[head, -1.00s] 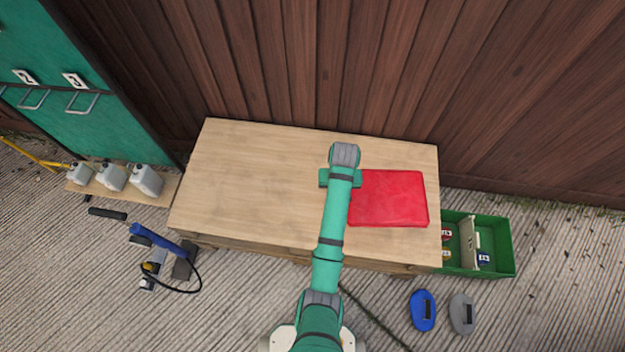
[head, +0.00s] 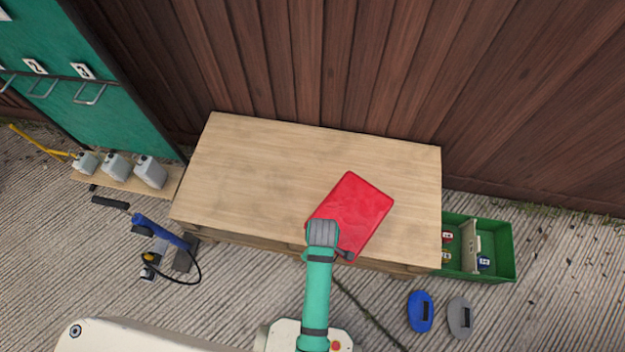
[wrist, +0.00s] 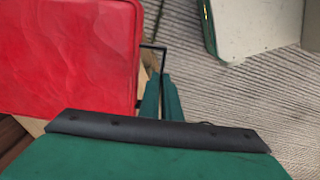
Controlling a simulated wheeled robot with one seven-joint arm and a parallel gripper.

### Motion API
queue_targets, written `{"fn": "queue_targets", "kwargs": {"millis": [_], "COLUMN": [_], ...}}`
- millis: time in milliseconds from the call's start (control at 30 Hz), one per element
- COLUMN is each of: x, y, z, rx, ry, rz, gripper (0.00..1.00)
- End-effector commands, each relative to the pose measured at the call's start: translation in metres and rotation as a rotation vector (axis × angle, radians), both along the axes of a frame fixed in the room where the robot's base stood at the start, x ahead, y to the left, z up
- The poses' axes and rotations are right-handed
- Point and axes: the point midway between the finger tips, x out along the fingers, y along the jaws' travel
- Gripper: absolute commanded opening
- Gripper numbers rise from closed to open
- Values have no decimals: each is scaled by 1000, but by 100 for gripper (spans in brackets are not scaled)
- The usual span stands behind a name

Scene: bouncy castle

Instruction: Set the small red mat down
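The small red mat (head: 352,212) is a flat, thick red pad, turned at an angle over the front right part of the wooden table (head: 240,170). Its lower corner reaches past the table's front edge. My gripper (head: 322,240) is at the mat's lower left side, with its fingers mostly hidden from the head view. In the wrist view the mat (wrist: 65,55) fills the upper left, and my green fingers (wrist: 161,98) are close together at a thin black loop on its side. The gripper seems shut on this loop. I cannot tell how far the mat is above the table.
The left and back of the table are bare. A green crate (head: 505,250) with small items stands to the right. Blue (head: 420,312) and grey (head: 460,318) oval pads lie on the ground. Grey jugs (head: 150,172) and a blue pump (head: 158,230) are at the left.

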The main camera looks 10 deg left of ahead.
Motion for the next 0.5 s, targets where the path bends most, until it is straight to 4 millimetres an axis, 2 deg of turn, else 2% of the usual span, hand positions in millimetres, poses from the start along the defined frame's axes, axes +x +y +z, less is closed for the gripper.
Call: {"fn": "queue_targets", "kwargs": {"millis": [67, 167, 267, 500], "x": [-9, -9, 4, 51], "y": [2, 4, 9, 28], "z": [1, -1, -6, -29], "rx": [0, 0, 0, -1], "ry": [-1, -3, -3, -2], "rz": [49, 77, 81, 76], "gripper": [0, 0, 0, 0]}}
